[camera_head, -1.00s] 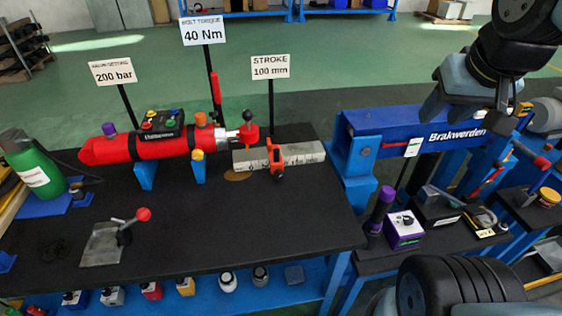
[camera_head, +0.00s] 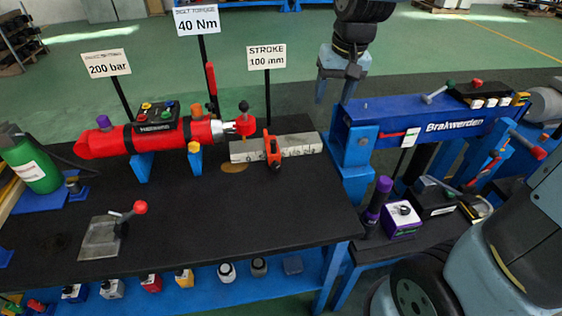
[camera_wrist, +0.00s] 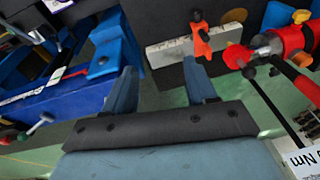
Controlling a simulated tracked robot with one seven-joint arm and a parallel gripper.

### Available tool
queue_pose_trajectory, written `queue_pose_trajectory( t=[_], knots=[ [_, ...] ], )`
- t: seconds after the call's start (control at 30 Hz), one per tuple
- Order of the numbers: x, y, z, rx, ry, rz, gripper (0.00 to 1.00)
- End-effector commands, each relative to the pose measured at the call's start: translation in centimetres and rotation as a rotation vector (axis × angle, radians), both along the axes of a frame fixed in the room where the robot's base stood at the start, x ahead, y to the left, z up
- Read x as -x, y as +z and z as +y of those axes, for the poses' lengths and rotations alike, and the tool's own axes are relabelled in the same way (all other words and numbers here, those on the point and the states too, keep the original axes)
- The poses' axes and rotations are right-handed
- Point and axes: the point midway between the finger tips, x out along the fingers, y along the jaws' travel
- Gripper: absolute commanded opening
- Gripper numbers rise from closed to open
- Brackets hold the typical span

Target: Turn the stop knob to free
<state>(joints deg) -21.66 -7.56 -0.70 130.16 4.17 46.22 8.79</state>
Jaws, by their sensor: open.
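An orange stop (camera_head: 273,151) sits across the grey scale bar (camera_head: 300,144) at the back of the black bench. It carries a small dark knob (camera_head: 266,132); its setting is too small to read. In the wrist view the orange stop (camera_wrist: 202,40) and its dark knob (camera_wrist: 197,16) lie beyond the fingers, near the top. My gripper (camera_head: 336,92) is open and empty, above and to the right of the bar in the head view. Its fingers (camera_wrist: 160,68) are apart in the wrist view, with the bar ahead of them.
A red cylinder (camera_head: 165,138) with a red and black end fitting (camera_head: 244,120) stands left of the bar. Three signs on posts rise behind, including the STROKE 100 mm sign (camera_head: 266,56). The blue Brakwerden beam (camera_head: 425,120) is right of the bar. The front bench is mostly clear.

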Motion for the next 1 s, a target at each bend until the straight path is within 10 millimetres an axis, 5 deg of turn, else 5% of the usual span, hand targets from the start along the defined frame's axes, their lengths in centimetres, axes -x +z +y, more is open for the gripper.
queue_pose_trajectory(
  t=[0.2,0.43,0.77,1.0],
  knots=[
    [-2.4,-5.0,5.9,0.023,0.051,0.09,0.56],
    [-3.3,-9.4,10.5,0.049,0.084,0.153,0.56],
    [-3.5,-12.1,12.4,0.061,0.095,0.175,0.56],
    [-3.3,-15.8,12.5,0.062,0.094,0.177,0.56]
  ],
)
